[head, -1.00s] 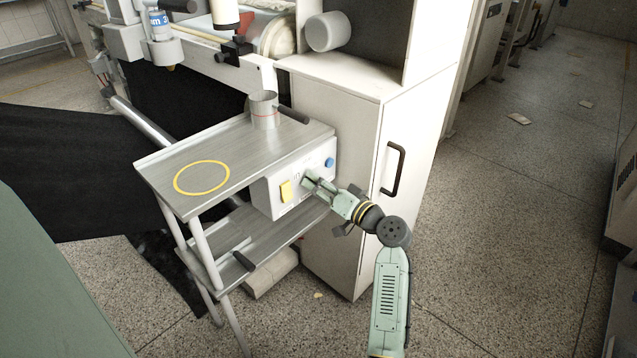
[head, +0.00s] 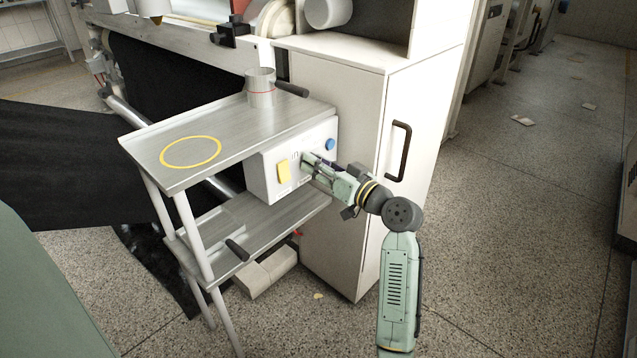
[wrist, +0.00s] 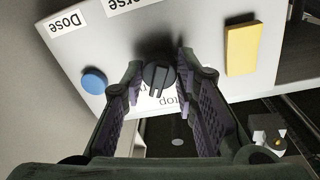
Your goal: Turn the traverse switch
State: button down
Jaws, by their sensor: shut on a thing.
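The traverse switch is a black rotary knob (wrist: 158,77) on a white control box (head: 262,181). Its pointer is seen close up in the wrist view, where the panel appears upside down. A label cut off at the frame edge ends in "erse" above the knob. My gripper (wrist: 160,75) has one purple-padded finger on each side of the knob and is shut on it. In the head view my gripper (head: 309,166) reaches the box front from the right and hides the knob.
A yellow button (head: 284,172) and a blue button (head: 330,144) flank the gripper. The box hangs under a metal shelf (head: 230,125) holding a metal cup (head: 261,92). A white cabinet (head: 345,220) with a black handle (head: 399,150) stands close behind my arm. Floor is open at right.

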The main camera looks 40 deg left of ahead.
jog(key=n+b, duration=0.1)
jog(key=b, duration=0.2)
jog(key=n+b, duration=0.2)
jog(key=b, duration=0.1)
jog(key=shift+f, duration=0.4)
jog(key=n+b, duration=0.2)
jog(key=shift+r+b, duration=0.2)
jog(key=shift+b, duration=0.2)
jog(key=shift+r+n, duration=0.15)
jog(key=shift+n, duration=0.25)
jog(key=c, duration=1.3)
grip_release()
jog(key=shift+d, duration=0.1)
jog(key=d, duration=0.4)
jog(key=s+d, duration=0.1)
jog(key=d, duration=0.6)
jog(key=shift+s+d+f, duration=0.25)
jog(key=shift+d, duration=0.15)
jog(key=shift+a, duration=0.1)
